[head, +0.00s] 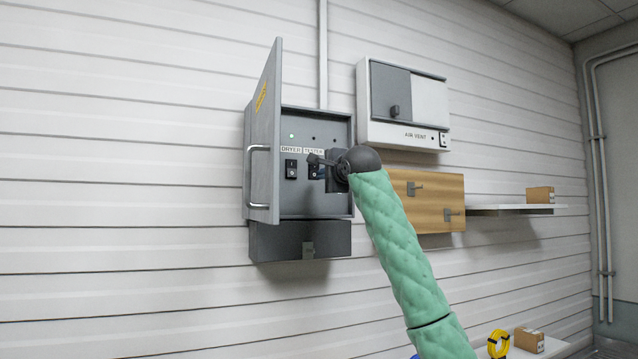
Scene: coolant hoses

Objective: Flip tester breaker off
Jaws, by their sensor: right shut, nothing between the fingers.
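The grey breaker panel (300,208) hangs on the wall with its door (263,130) swung open to the left. The switch under the DRYER label (291,169) is in plain sight. The tester breaker (314,171) is beside it on the right, partly covered by my gripper. My left gripper is out of view.
The door with its handle (258,178) stands out left of my gripper. An AIR VENT box (405,137) hangs to the upper right. A wooden hook board (437,215) and a shelf (500,208) with a carton (540,195) are right of my arm.

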